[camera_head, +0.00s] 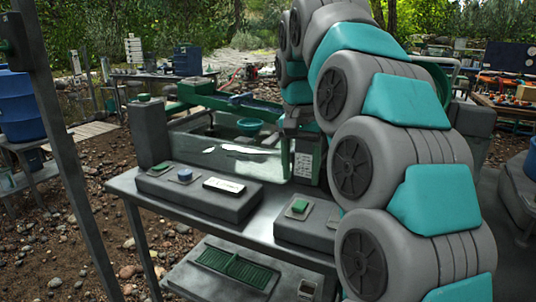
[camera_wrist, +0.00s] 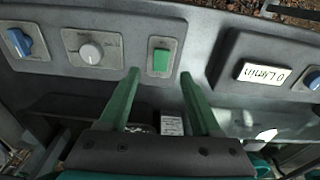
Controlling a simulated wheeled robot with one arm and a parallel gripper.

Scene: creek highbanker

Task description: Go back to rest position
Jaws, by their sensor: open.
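My gripper (camera_wrist: 160,76) is open, with its two green fingers apart and nothing between the tips. In the wrist view the fingers point toward a grey control box with a green rocker switch (camera_wrist: 160,60), which appears between and just beyond the tips. I cannot tell the exact gap to the switch. A round grey knob (camera_wrist: 91,53) and a blue knob (camera_wrist: 20,41) sit beside it on the same box. In the head view my grey and teal arm fills the right half and hides much of that box; a green switch (camera_head: 300,206) shows at its left end.
A second control box carries a display reading "0 L/min" (camera_wrist: 262,73) and a blue knob (camera_head: 185,174). Both boxes stand on a metal bench (camera_head: 120,184). A teal bowl (camera_head: 250,127) and green-framed equipment lie behind. A blue barrel (camera_head: 20,105) stands left. Pebbly ground is open at left.

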